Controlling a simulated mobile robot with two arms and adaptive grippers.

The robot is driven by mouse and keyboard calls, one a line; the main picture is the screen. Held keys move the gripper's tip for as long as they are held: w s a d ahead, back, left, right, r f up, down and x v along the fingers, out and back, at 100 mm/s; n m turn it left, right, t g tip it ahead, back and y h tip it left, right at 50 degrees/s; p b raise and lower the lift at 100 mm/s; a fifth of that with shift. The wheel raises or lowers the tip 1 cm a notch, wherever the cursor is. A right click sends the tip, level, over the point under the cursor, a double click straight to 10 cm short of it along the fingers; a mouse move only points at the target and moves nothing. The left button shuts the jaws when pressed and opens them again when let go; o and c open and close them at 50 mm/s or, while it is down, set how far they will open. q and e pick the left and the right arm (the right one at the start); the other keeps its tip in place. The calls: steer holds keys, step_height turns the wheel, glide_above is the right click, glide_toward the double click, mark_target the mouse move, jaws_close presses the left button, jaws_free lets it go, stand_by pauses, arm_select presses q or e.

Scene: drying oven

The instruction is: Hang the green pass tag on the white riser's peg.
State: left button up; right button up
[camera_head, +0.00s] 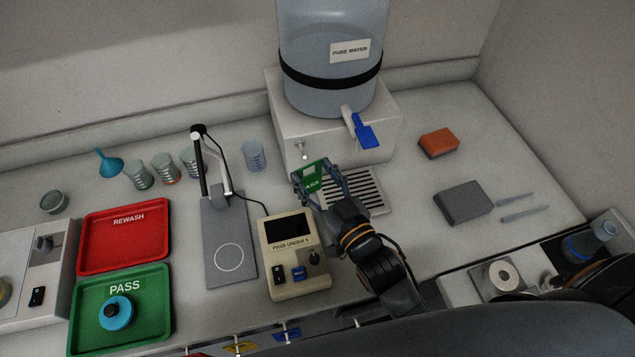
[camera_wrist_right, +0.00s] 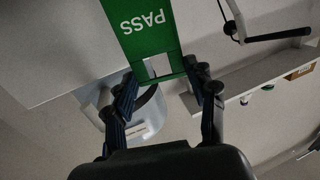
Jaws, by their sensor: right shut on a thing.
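The white riser (camera_head: 385,128) stands at the back and carries a large water jug. Its small peg (camera_head: 301,150) sticks out of the front face, towards the left. My right gripper (camera_head: 314,177) is shut on the green pass tag (camera_head: 312,182) and holds it up in front of the riser, just below and right of the peg. In the right wrist view the tag (camera_wrist_right: 148,28) reads PASS, and its square opening lies between the fingertips (camera_wrist_right: 160,75). The tag looks apart from the peg, but depth is hard to judge. My left gripper is not in view.
The jug's blue-handled tap (camera_head: 362,130) juts out right of the peg. A drip grille (camera_head: 355,192) lies below it. A beige meter (camera_head: 296,262) and a grey stand (camera_head: 228,240) are in front and left. Red (camera_head: 124,240) and green (camera_head: 150,325) trays lie further left.

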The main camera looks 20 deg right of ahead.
steer(key=shift+w+f+b, duration=0.15)
steer(key=shift+w+b, duration=0.25)
steer(key=shift+w, duration=0.9)
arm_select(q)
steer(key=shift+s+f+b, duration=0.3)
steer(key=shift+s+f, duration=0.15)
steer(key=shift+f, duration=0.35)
arm_select(e)
steer(key=shift+w+f, duration=0.25)
steer(key=shift+w, duration=0.55)
steer(key=shift+w+f, duration=0.2)
steer(key=shift+w, duration=0.6)
steer(key=o, duration=0.8)
